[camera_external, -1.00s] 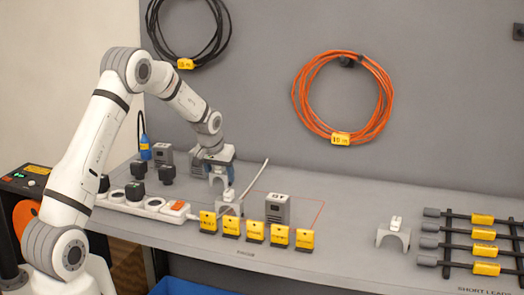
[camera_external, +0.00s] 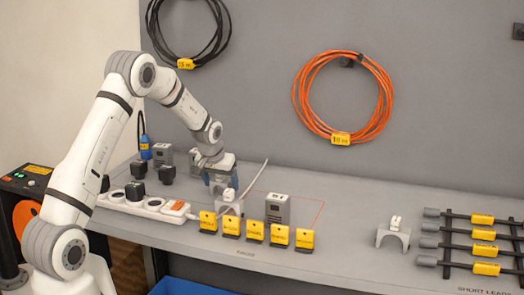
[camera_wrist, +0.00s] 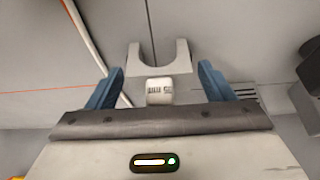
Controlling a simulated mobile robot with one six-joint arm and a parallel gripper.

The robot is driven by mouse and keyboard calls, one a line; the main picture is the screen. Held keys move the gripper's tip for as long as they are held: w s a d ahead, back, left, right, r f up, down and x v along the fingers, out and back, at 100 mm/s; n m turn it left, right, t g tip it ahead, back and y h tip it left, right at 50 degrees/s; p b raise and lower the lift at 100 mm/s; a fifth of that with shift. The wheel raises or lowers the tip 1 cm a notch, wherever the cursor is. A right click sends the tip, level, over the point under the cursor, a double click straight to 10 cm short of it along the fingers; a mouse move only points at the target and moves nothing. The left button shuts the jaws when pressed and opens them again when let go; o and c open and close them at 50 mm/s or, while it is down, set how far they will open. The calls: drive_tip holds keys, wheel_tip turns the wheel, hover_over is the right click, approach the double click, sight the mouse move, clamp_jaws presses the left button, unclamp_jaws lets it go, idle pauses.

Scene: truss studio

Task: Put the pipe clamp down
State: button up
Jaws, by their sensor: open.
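A pale grey pipe clamp (camera_wrist: 184,62) with a white size label shows in the wrist view, its arch opening toward the top of the picture. My gripper (camera_wrist: 160,82) is open, with one blue finger on each side of the clamp and gaps between. In the external view my gripper (camera_external: 219,184) is low over the bench. An arch-shaped clamp (camera_external: 229,208) stands just in front of it; I cannot tell whether it is the same one. Another similar clamp (camera_external: 393,238) stands farther right.
A white power strip (camera_external: 150,206) with plugs lies left of the gripper. Yellow tags (camera_external: 255,231) and a grey box (camera_external: 277,209) stand in front and to the right. A rack of short leads (camera_external: 470,245) is far right. Bench between box and right clamp is clear.

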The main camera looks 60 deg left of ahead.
drive_tip(key=b+v, duration=0.1)
drive_tip(key=v, duration=1.1)
drive_tip(key=s+d+r+m+h, duration=0.1)
drive_tip(key=s+d+r+m, duration=0.2)
drive_tip(key=d, duration=0.8)
drive_tip(key=s+d+r+m, duration=0.1)
drive_tip(key=s+d+r, duration=0.25)
drive_tip(key=d, duration=0.65)
drive_tip(key=s+d+m+h, duration=0.2)
drive_tip(key=s+d+m, duration=0.3)
drive_tip(key=s+d, duration=1.2)
drive_tip(key=shift+s+d, duration=0.2)
drive_tip(key=shift+d, duration=0.1)
drive_tip(key=shift+c, duration=0.5)
drive_tip(key=c, duration=0.3)
drive_tip(key=shift+c, duration=0.2)
